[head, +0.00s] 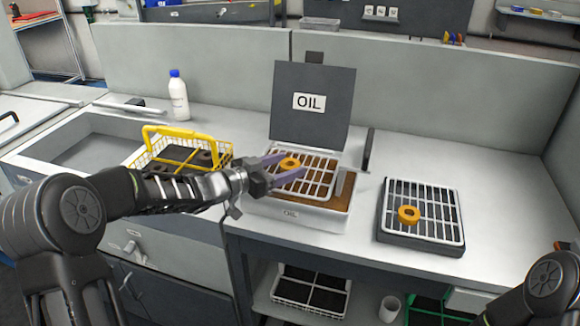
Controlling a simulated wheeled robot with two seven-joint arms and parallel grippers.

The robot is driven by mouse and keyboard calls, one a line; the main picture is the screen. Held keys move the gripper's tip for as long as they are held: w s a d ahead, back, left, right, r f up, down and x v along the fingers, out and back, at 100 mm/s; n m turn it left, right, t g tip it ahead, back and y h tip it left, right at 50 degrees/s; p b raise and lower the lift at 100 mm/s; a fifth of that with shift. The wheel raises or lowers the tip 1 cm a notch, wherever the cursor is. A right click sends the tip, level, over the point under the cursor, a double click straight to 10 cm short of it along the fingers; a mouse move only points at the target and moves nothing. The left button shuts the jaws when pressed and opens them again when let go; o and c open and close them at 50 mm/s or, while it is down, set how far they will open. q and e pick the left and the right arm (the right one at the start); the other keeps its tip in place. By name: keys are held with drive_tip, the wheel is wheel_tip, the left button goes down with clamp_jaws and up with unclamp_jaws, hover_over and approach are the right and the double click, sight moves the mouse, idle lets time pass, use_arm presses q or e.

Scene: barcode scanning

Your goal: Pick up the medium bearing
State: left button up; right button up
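An orange ring-shaped bearing (289,164) is at the white rack of the oil tray (298,214), under the raised lid marked OIL. My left gripper (289,164) reaches in from the left, with its purple fingers apart and one on either side of this bearing. I cannot tell whether the fingers touch it or whether it rests on the rack. A second orange bearing (408,214), slightly larger in the picture, lies on the right rack (447,239). Which one is the medium bearing is not clear. My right gripper is out of view; only part of that arm shows.
A yellow wire basket (183,135) with dark contents stands left of the oil tray, partly behind my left arm. A white bottle (179,97) with a blue cap stands behind it. A sink (90,145) is at left. The counter between the two racks is clear.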

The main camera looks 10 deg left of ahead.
sight(285, 166)
use_arm(q)
clamp_jaws()
idle(0.5)
drive_tip(key=shift+r, duration=0.1)
wheel_tip(285, 166, up, 10)
drive_tip(key=p, duration=0.1)
idle(0.4)
idle(0.5)
